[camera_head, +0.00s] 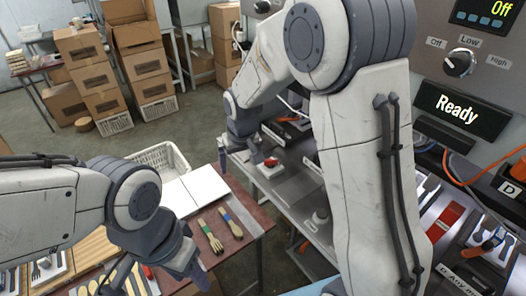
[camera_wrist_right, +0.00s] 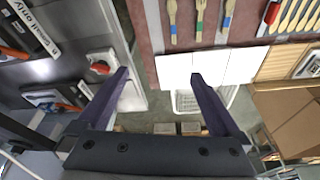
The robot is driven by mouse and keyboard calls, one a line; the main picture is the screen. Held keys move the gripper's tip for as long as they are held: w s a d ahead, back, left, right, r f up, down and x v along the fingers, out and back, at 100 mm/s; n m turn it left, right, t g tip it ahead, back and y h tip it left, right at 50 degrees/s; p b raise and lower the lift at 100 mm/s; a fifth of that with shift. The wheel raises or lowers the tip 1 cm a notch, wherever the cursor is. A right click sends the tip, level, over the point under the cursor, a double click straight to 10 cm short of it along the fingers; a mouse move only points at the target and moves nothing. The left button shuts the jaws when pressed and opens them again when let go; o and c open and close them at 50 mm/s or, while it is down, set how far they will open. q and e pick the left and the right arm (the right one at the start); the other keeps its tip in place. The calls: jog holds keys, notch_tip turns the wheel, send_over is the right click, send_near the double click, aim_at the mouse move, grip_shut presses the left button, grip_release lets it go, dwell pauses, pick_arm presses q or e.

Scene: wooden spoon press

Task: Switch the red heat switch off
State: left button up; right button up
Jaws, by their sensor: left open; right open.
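A red switch (camera_head: 270,162) sits on a white base on the grey bench. It also shows in the right wrist view (camera_wrist_right: 99,68), just left of one finger. My right gripper (camera_head: 238,158) is open and empty beside the switch. Its two fingers also show in the right wrist view (camera_wrist_right: 159,76), and I see no contact with the switch. My left gripper (camera_head: 165,272) is open, low over the brown table at the left. On the panel, a black knob (camera_head: 459,63) is marked Off, Low and High. The display (camera_head: 486,12) above it reads Off.
Wooden utensils with coloured bands (camera_head: 212,236) and white boards (camera_head: 203,186) lie on the brown table (camera_head: 262,222). A white basket (camera_head: 160,158) stands behind. A panel display (camera_head: 462,110) reads Ready. My right arm hides much of the bench. Cardboard boxes (camera_head: 84,44) stand at the back.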

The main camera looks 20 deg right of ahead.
aim_at(271, 161)
jog(key=w+d+f+m+t+h, duration=0.1)
jog(key=w+d+f+m, duration=0.1)
jog(key=w+d+f, duration=0.35)
jog(key=w+d+f+m, duration=0.1)
jog(key=w+d+f, duration=0.2)
jog(key=w+d, duration=0.5)
jog(key=shift+t, duration=0.3)
jog(key=p+x, duration=0.1)
jog(key=x, duration=0.2)
jog(key=p+x, duration=0.1)
jog(key=x, duration=0.2)
jog(key=s+d+p+x, duration=0.1)
jog(key=p+x, duration=0.1)
jog(key=x, duration=0.1)
jog(key=shift+f, duration=0.4)
jog(key=c, duration=1.4)
